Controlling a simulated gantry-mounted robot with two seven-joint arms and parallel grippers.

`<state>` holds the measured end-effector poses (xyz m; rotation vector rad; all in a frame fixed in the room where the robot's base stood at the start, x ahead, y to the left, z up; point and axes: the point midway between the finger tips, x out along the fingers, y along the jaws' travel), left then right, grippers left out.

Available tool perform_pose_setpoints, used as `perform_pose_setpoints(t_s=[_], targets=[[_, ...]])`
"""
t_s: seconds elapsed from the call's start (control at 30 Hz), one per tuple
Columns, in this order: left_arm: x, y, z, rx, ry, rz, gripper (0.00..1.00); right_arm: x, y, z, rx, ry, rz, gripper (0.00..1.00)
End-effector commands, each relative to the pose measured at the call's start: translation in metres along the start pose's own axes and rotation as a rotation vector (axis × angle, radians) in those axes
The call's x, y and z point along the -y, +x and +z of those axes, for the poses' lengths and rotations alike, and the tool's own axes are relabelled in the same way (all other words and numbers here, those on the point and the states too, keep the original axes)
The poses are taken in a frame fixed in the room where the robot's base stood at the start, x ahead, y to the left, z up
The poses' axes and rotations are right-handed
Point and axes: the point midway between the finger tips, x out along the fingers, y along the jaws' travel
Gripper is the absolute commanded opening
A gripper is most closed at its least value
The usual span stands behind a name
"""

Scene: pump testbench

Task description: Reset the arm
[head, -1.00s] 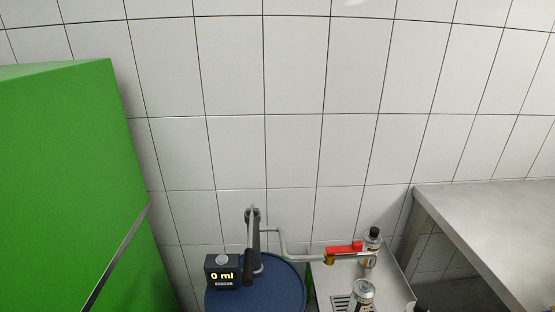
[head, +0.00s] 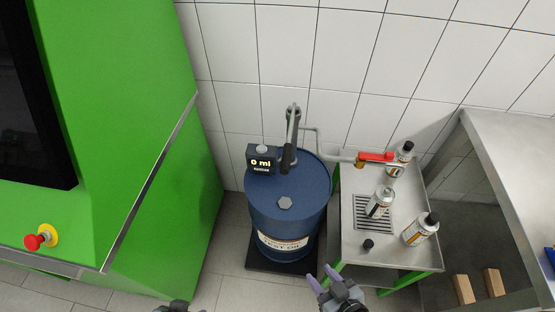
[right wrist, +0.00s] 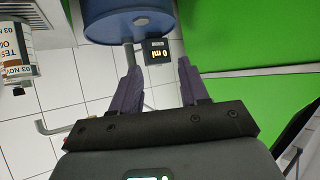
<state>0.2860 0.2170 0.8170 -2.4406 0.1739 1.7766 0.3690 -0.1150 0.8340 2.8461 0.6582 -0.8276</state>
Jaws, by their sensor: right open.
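My right gripper (head: 322,277) is at the bottom of the head view, in front of the blue drum. In the right wrist view its purple fingers (right wrist: 157,78) are spread with nothing between them. A dark part of my left gripper (head: 180,307) just shows at the bottom edge; its fingers cannot be made out. The blue drum (head: 272,208) carries a hand pump with a dark lever (head: 289,145) and a display (head: 262,160) reading 0 ml. The pump's pipe ends at a red-handled valve (head: 376,157) over the small metal table.
The metal table (head: 352,243) holds a grate, several bottles (head: 420,229) and a black cap (head: 368,245). A green machine (head: 165,215) with a red emergency button (head: 34,242) stands left. A steel bench (head: 515,140) is at right. Tiled floor shows between machine and drum.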

Motion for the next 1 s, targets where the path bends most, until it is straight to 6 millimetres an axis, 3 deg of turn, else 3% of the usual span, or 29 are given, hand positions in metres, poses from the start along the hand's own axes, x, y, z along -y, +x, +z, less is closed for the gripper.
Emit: perform_pose_setpoints(t_s=[0.1,0.2,0.47,0.5,0.77,1.0], targets=[[0.0,0.0,0.0,0.0,0.0,-0.001,0.53,-0.042,-0.026,0.008,0.172,0.069,0.14,0.45],[0.001,0.0,0.0,0.0,0.002,-0.002,0.53,-0.061,-0.049,0.023,0.318,0.118,0.205,0.45],[0.002,0.0,0.0,0.001,0.008,-0.007,0.53,-0.058,-0.094,0.078,0.699,0.206,0.223,0.45],[0.003,-0.017,-0.005,0.004,0.009,-0.008,0.53,-0.057,-0.105,0.061,0.703,0.197,0.219,0.45],[0.006,-0.086,-0.028,-0.002,0.012,-0.01,0.53,-0.056,-0.141,0.001,0.698,0.196,0.219,0.45],[0.007,-0.167,-0.053,-0.001,0.009,-0.008,0.53,-0.054,-0.186,-0.071,0.697,0.196,0.219,0.45]])
